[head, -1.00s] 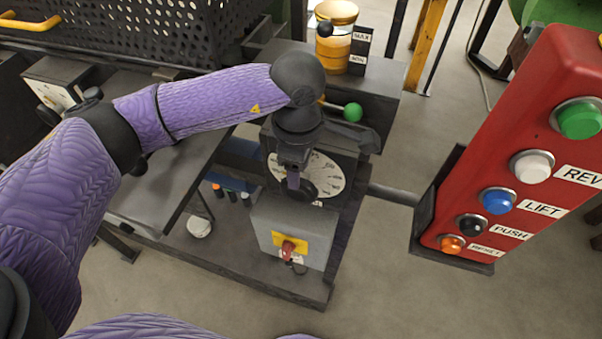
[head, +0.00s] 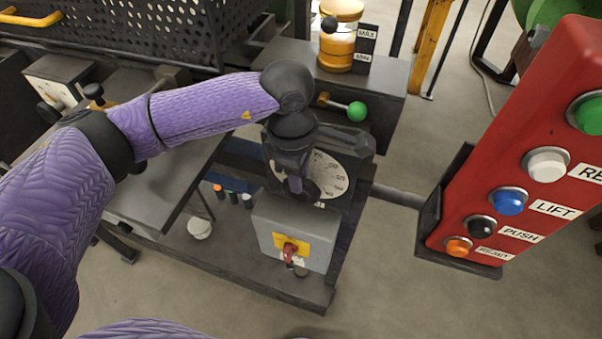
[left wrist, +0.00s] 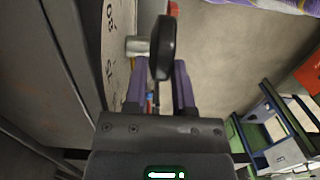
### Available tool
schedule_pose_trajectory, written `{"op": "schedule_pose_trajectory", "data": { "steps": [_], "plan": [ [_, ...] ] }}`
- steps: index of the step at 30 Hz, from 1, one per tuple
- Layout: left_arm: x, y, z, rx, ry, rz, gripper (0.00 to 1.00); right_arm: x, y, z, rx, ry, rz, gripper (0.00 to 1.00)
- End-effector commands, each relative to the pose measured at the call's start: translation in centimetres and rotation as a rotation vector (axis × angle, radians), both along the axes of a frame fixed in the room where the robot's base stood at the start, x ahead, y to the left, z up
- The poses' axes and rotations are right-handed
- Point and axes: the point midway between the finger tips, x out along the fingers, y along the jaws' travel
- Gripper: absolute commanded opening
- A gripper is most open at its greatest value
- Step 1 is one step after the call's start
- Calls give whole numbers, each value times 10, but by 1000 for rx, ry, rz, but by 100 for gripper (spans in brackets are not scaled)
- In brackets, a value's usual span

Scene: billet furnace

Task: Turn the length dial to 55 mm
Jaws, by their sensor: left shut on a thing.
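The length dial (head: 331,172) is a round white scale on a dark block in the middle of the head view. It also shows in the left wrist view as a pale plate (left wrist: 122,40) with a few dark digits. A black disc-shaped knob (left wrist: 166,40) stands out from it on a metal shaft (left wrist: 138,46). My left gripper (head: 297,186) is in front of the dial, covering its left part. In the left wrist view the purple fingers (left wrist: 161,88) are shut on the knob's edge. I cannot read the dial's setting. My right gripper is not in view.
A grey box with a red switch (head: 290,250) sits just below the dial. A green-ended lever (head: 356,111) and an amber jar (head: 341,40) stand behind. A red button panel (head: 520,150) is at the right.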

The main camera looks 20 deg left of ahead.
Motion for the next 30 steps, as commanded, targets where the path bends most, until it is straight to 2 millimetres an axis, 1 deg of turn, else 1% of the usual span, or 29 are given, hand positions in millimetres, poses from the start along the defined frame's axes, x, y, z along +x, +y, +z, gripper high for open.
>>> {"op": "schedule_pose_trajectory", "data": {
  "steps": [4,5,6,7,14,17,20,24,27,30],
  "plan": [
    [0,0,0,3,1,0,0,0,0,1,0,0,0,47],
    [0,0,0,3,1,0,34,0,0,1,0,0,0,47],
    [0,0,1,3,1,0,43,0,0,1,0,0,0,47],
    [0,0,1,3,1,0,47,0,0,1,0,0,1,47],
    [0,0,0,4,1,0,47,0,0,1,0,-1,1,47],
    [0,0,8,4,-1,0,47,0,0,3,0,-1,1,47],
    [1,2,31,3,-5,-1,47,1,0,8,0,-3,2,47],
    [1,5,68,3,-5,-1,47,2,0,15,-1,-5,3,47],
    [1,7,87,3,-2,0,47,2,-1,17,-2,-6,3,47],
    [0,8,97,3,-1,0,47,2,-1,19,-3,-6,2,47]
  ]
}}
